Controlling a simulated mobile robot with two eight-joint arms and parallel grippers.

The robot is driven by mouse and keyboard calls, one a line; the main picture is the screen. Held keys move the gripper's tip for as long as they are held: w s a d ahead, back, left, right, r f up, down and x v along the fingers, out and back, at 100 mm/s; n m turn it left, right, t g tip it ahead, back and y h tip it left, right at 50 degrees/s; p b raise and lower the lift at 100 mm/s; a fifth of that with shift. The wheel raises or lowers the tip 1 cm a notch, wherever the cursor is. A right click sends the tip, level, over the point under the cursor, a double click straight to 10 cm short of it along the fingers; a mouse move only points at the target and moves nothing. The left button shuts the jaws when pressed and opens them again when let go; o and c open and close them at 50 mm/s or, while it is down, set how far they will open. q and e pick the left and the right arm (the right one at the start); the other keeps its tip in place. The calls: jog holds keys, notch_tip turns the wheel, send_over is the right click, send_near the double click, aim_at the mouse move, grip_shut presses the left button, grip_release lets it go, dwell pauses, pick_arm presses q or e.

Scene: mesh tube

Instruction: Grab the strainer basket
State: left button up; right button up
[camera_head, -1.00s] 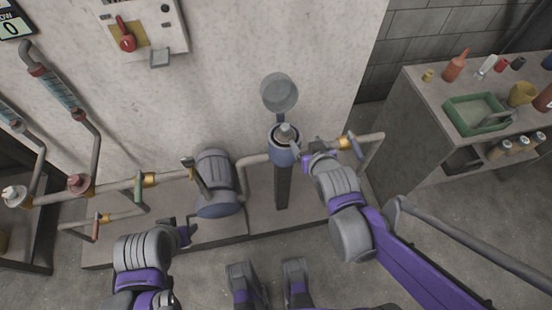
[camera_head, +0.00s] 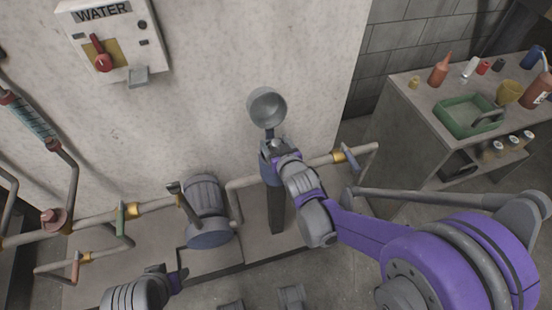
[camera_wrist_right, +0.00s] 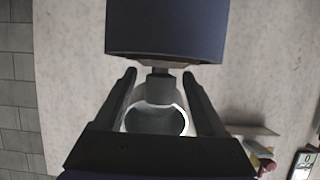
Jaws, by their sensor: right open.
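The strainer housing (camera_head: 270,176) is a blue cylinder on a dark post, with its round grey lid (camera_head: 267,107) swung up behind it. In the right wrist view the blue housing (camera_wrist_right: 167,30) fills the top. A grey knob-like piece (camera_wrist_right: 160,88), apparently the strainer basket's handle, sticks out of it between my fingers. My right gripper (camera_head: 271,147) is open at the housing's mouth, its fingers (camera_wrist_right: 160,95) on either side of that piece with gaps. The basket's body is hidden. My left gripper (camera_head: 178,277) is low at the left, its jaws unclear.
Pipes with valve handles (camera_head: 122,220) run along the wall beside a grey motor-like cylinder (camera_head: 207,210). A WATER panel with a red handle (camera_head: 103,62) hangs upper left. A bench at right holds a green tray (camera_head: 450,118) and bottles.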

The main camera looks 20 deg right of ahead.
jog(key=shift+x, duration=1.05)
grip_shut()
dwell(0.6)
